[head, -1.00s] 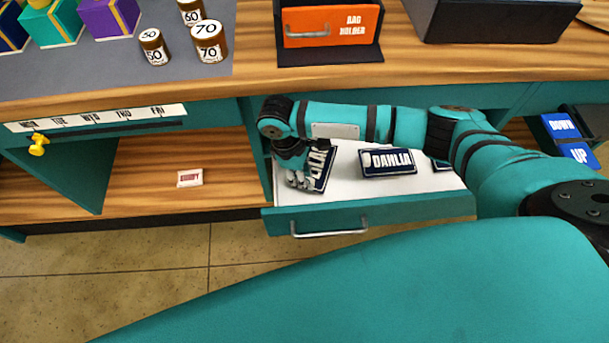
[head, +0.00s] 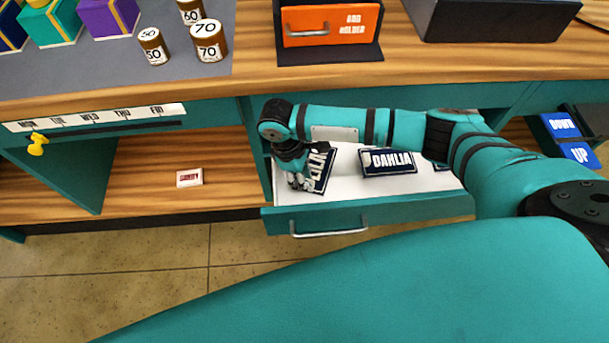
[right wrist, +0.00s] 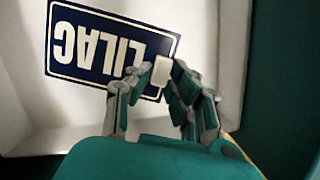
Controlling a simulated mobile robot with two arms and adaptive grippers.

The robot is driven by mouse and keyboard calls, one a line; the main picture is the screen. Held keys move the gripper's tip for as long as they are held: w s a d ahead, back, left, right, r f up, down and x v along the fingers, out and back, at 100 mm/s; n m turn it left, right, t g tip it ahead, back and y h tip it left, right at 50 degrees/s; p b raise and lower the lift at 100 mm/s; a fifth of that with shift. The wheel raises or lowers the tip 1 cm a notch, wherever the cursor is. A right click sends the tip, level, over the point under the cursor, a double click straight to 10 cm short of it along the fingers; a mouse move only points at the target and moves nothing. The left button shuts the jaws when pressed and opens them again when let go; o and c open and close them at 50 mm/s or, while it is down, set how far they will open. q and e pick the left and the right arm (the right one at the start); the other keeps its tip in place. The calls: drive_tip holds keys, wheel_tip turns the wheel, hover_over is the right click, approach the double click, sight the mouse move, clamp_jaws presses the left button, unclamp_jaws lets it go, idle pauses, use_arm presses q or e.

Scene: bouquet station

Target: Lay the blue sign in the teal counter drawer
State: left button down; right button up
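A dark blue sign lettered LILAC (head: 318,168) is inside the open teal drawer (head: 390,208), at its left end. It shows upside down in the right wrist view (right wrist: 92,48), with a small white block (right wrist: 162,71) at its edge. My right gripper (head: 297,178) reaches down over the sign's left side. In the right wrist view its fingertips (right wrist: 162,72) close in on both sides of the white block. The sign looks flat or nearly so; I cannot tell whether it touches the drawer floor. My left gripper is not in view.
A DAHLIA sign (head: 388,162) lies mid-drawer, with another sign (head: 442,167) partly hidden by my arm. An orange bag holder (head: 332,25) and numbered jars (head: 208,42) stand on the counter above. A small card (head: 189,177) lies on the left shelf.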

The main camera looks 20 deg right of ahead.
drive_tip(key=o, duration=0.5)
drive_tip(key=shift+o, duration=0.2)
drive_tip(key=shift+r, duration=0.1)
drive_tip(key=v, duration=1.2)
